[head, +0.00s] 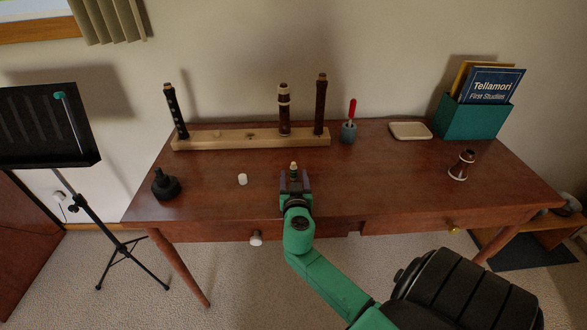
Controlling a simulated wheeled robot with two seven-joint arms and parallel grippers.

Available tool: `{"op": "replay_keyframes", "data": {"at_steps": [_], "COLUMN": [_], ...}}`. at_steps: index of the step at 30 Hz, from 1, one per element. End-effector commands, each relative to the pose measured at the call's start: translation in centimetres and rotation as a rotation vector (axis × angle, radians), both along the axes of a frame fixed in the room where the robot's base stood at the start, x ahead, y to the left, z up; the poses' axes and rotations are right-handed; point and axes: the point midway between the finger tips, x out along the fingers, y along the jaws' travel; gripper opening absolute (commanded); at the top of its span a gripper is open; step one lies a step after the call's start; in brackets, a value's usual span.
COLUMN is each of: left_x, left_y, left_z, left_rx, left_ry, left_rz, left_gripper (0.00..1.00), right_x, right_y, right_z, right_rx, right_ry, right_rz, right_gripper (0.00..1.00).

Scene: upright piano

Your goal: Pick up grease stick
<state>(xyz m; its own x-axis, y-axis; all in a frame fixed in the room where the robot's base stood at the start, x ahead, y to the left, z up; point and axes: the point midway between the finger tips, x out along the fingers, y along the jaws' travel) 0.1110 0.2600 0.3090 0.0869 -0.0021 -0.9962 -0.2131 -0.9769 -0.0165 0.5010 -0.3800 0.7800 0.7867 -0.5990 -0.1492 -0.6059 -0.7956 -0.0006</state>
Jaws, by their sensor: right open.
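A small upright stick with a pale tan tip (293,166), which looks like the grease stick, stands on the brown desk. My right gripper (294,180) is open and reaches in from the front, with its two fingers at either side of the stick's lower part. The fingers hide the stick's base, and I cannot tell whether they touch it. A short white cylinder (242,179) stands apart on the desk, left of the gripper. My left gripper is out of view.
Behind the gripper, a wooden rack (230,141) holds dark instrument joints. A blue-grey cup with a red-handled tool (349,131), a cream dish (410,131) and a green book box (474,117) stand right. A black bell piece (165,185) is left; a brown joint (462,165) is right.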

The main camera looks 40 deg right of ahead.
Motion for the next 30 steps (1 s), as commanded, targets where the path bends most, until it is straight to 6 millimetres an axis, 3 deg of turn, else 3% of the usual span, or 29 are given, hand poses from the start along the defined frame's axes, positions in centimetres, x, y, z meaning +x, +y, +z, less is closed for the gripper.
{"op": "replay_keyframes", "data": {"at_steps": [6,11,23,26,30], "left_x": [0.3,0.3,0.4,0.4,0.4], "left_y": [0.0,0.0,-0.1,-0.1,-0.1], "left_z": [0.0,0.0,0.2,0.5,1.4], "left_rx": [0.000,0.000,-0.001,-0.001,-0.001], "left_ry": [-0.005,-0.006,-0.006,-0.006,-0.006], "left_rz": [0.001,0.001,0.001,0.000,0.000], "left_gripper": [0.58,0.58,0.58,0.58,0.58], "right_x": [0.2,0.2,0.2,0.2,0.2], "right_y": [-0.1,-0.1,-0.1,-0.1,-0.1], "right_z": [-0.1,-0.1,0.2,1.3,4.1], "right_rx": [0.001,0.001,0.000,0.002,0.003], "right_ry": [0.001,0.001,0.000,-0.001,-0.005], "right_rz": [0.001,0.001,0.001,0.000,0.000], "right_gripper": [0.62,0.01,0.00,0.00,0.00]}}
